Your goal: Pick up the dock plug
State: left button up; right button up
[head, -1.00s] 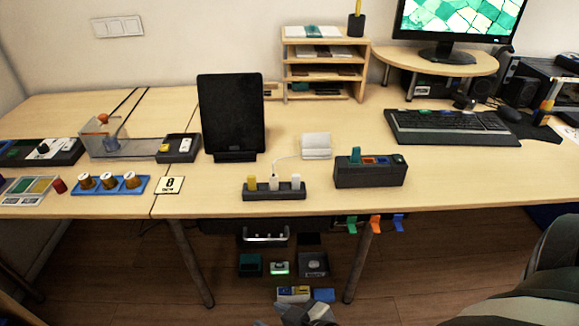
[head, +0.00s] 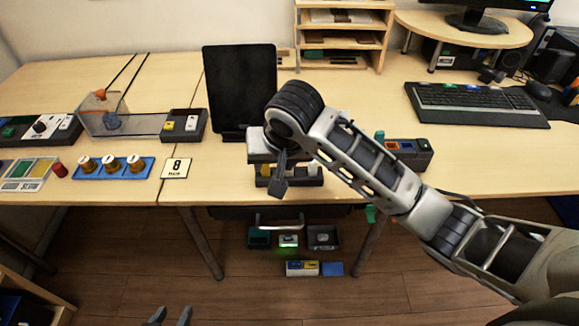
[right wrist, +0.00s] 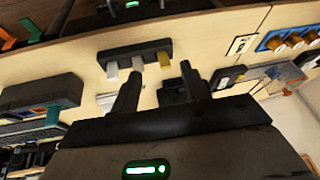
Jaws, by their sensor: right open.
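A black power strip (right wrist: 152,50) holds a yellow plug (right wrist: 163,59) and two white plugs, a middle one (right wrist: 138,63) and an end one (right wrist: 112,70). No label shows which is the dock plug. In the head view my right arm hides much of the strip (head: 313,181). My right gripper (head: 279,190) hangs over the strip there. In the right wrist view its two fingers (right wrist: 158,84) are apart and empty, pointing toward the strip, with the plugs beyond the fingertips.
A black tablet on a stand (head: 240,88) is behind the strip. A dark box with coloured slots (head: 410,152) stands to the right. Trays and a handle sit below the table's front edge.

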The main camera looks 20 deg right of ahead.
notch_tip(320, 180, up, 4)
jog(key=w+d+m+h, duration=0.1)
jog(key=d+h, duration=0.1)
jog(key=shift+g, duration=0.3)
jog(key=x, duration=0.5)
jog(key=d+x, duration=0.1)
jog(key=x, duration=0.4)
jog(key=b+x, duration=0.1)
jog(key=x, duration=0.4)
jog(key=shift+w+d+r, duration=0.2)
jog(key=shift+w+d, duration=0.1)
jog(key=shift+w, duration=0.1)
grip_shut()
